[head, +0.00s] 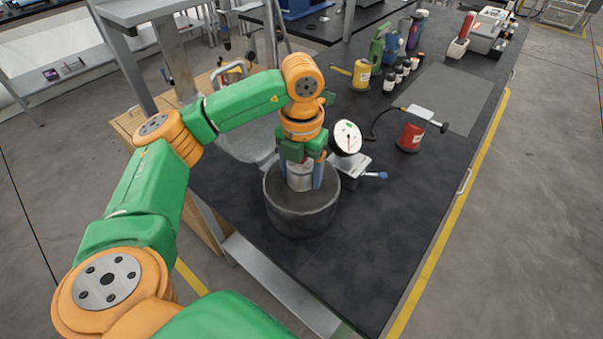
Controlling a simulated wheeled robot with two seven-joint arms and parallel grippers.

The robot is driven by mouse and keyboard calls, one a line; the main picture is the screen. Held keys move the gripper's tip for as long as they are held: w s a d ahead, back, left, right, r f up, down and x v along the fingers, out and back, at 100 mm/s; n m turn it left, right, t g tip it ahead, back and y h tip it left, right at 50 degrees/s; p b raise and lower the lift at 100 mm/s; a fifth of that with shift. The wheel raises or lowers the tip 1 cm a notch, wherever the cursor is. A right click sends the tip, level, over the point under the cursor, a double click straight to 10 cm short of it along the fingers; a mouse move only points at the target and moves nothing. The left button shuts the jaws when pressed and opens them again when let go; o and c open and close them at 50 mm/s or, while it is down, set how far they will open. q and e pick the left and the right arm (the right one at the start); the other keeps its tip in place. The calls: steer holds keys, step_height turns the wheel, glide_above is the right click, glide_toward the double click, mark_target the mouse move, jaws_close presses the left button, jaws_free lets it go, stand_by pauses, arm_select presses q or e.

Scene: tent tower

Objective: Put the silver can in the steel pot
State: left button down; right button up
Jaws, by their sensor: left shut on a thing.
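The silver can (300,180) is between the fingers of my left gripper (304,174), which is shut on it. The gripper points down from above, and the can is at the mouth of the steel pot (302,212). The can's lower part overlaps the pot's opening; I cannot tell whether it touches the bottom. The pot is a dark grey, round vessel standing on the black bench top near its left edge. My right gripper is not in view.
A red canister (411,136) and a yellow canister (361,75) stand farther back. The black bench (385,230) is clear to the right and front.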

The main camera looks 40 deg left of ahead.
arm_select(q)
steer(key=shift+f+b, duration=0.4)
steer(key=shift+f, duration=0.15)
steer(key=shift+c, duration=0.2)
jaws_free()
steer(key=shift+r, duration=0.2)
step_height(320, 180, up, 13)
steer(key=p, duration=0.4)
